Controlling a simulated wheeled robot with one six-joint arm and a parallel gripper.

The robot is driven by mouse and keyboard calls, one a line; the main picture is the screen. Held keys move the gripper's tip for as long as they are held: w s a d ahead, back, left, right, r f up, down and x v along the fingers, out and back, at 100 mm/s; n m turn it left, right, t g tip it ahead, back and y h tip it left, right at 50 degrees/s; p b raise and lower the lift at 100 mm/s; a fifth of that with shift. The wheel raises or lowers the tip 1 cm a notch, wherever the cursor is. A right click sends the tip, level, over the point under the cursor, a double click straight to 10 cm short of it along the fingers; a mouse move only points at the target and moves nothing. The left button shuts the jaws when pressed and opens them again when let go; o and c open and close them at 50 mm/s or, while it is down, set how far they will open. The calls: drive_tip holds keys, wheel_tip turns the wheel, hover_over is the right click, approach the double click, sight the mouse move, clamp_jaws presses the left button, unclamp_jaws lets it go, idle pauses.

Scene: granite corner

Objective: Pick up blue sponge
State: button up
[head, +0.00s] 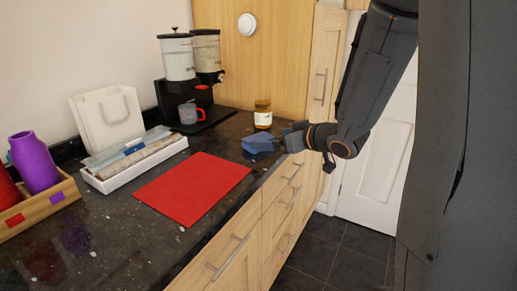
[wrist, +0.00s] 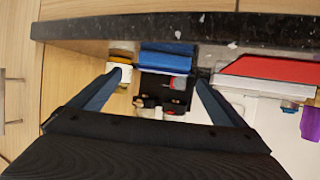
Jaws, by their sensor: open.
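The blue sponge (head: 258,144) lies on the dark granite counter, near its right edge and in front of the jar. In the wrist view, which appears upside down, the sponge (wrist: 165,60) shows just beyond the fingertips, between the two fingers. My gripper (wrist: 159,80) is open, with nothing held between its fingers. In the head view my gripper (head: 282,137) is at the counter's edge, just right of the sponge and pointing left toward it. I cannot tell whether a fingertip touches the sponge.
A jar (head: 263,114) stands close behind the sponge. A red mat (head: 194,189) lies to the left in front. A black dispenser stand with a grey mug (head: 188,114), a white tray (head: 133,171) and a wooden box (head: 42,213) are further left. Drawers with handles are below the counter edge.

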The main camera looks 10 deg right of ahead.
sight(259, 138)
drive_tip(key=x, duration=0.7)
drive_tip(key=shift+w+a, duration=0.15)
drive_tip(key=shift+a, duration=0.2)
drive_tip(key=shift+c, duration=0.3)
drive_tip(key=c, duration=1.1)
drive_tip(key=shift+r, duration=0.1)
drive_tip(key=shift+c, duration=0.2)
